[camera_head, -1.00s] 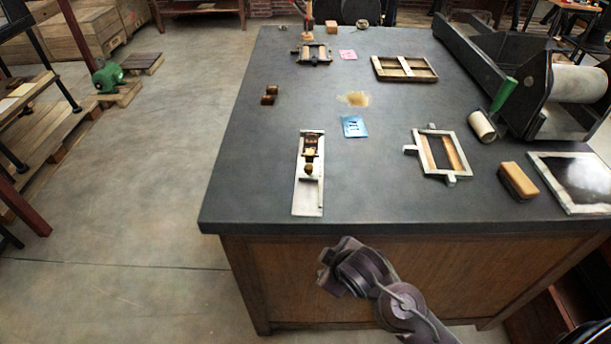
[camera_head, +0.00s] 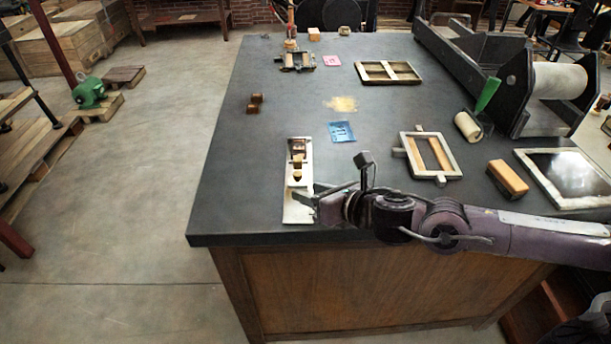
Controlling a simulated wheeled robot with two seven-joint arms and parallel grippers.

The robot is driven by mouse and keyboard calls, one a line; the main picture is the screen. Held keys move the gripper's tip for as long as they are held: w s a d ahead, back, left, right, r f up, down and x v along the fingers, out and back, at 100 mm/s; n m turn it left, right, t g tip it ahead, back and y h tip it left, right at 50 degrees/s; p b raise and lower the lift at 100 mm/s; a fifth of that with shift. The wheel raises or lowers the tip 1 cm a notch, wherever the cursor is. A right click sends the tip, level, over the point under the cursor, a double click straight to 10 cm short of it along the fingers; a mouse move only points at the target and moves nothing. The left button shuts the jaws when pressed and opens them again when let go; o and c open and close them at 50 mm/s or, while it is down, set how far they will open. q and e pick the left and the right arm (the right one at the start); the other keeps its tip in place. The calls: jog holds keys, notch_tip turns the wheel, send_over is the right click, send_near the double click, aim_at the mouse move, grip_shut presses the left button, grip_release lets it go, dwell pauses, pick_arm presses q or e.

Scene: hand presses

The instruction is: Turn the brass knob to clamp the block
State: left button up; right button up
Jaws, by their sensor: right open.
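A narrow pale metal plate (camera_head: 296,211) lies near the front left of the dark table, with a small clamp fixture on it. A small round brass-coloured knob (camera_head: 297,176) sits about midway along the plate. Just beyond it is a small brownish block (camera_head: 298,158) in the fixture. My right gripper (camera_head: 312,200) reaches in from the right over the near part of the plate, on the near side of the knob. It is open and appears empty; I cannot tell whether its fingers touch the plate. My left gripper is not in view.
A metal frame (camera_head: 446,177) and a wood block (camera_head: 507,178) lie to the right. A blue packet (camera_head: 341,131) lies beyond the arm. A large roller press (camera_head: 557,82) fills the right side. The table left of the plate is clear.

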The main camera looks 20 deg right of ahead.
aim_at(301, 175)
jog(key=d+n, duration=0.1)
jog(key=d, duration=0.1)
jog(key=d+r+n, duration=0.1)
jog(key=shift+w+d+n, duration=0.25)
jog(key=shift+d+n, duration=0.05)
jog(key=shift+d, duration=0.05)
jog(key=shift+w+d, duration=0.1)
jog(key=p+x, duration=0.1)
jog(key=x, duration=0.5)
jog(key=shift+w+f+p, duration=0.1)
jog(key=shift+w+p, duration=0.05)
jog(key=shift+p, duration=0.15)
jog(key=shift+w+a+f, duration=0.3)
jog(key=shift+w+f, duration=0.05)
jog(key=shift+w, duration=0.15)
grip_shut()
